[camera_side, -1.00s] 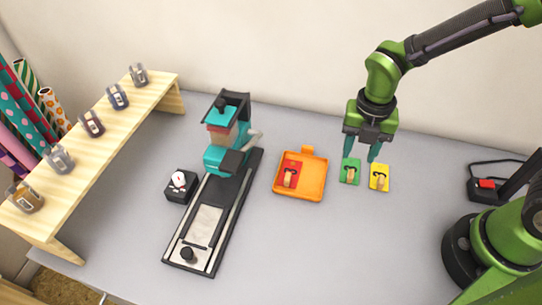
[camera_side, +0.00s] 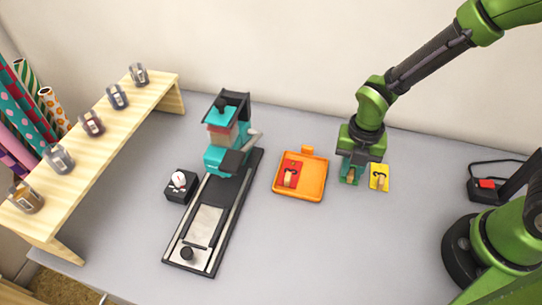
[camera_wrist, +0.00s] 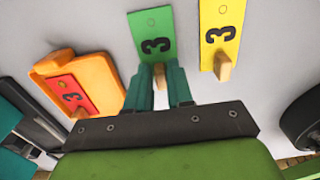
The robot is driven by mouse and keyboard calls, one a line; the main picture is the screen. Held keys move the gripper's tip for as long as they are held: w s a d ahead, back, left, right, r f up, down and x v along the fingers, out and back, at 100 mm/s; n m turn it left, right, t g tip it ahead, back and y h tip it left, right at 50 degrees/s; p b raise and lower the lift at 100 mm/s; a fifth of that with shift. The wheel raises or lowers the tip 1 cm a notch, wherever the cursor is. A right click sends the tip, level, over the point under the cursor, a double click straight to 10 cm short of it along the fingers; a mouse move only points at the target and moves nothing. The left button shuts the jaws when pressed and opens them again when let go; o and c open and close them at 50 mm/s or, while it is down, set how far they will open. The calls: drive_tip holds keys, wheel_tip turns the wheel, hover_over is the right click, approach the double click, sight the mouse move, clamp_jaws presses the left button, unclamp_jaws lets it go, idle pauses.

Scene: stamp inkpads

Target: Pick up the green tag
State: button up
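The green tag (camera_wrist: 152,35) is a flat rectangle marked 3 with a small wooden peg. It lies on the grey table, between the orange tray and the yellow tag. In the side view the green tag (camera_side: 345,179) is partly hidden by my gripper. In the side view my gripper (camera_side: 350,177) is low at the tag. I cannot see the tag lifted off the table.
A yellow tag (camera_side: 379,184) lies close on the right. An orange tray (camera_side: 313,189) with a red tag (camera_side: 290,167) is on the left. Further left stand a teal stamp machine (camera_side: 222,146) and a wooden shelf (camera_side: 88,152). The front table is clear.

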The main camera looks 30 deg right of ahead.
clamp_jaws()
drive_tip(key=shift+r, duration=0.1)
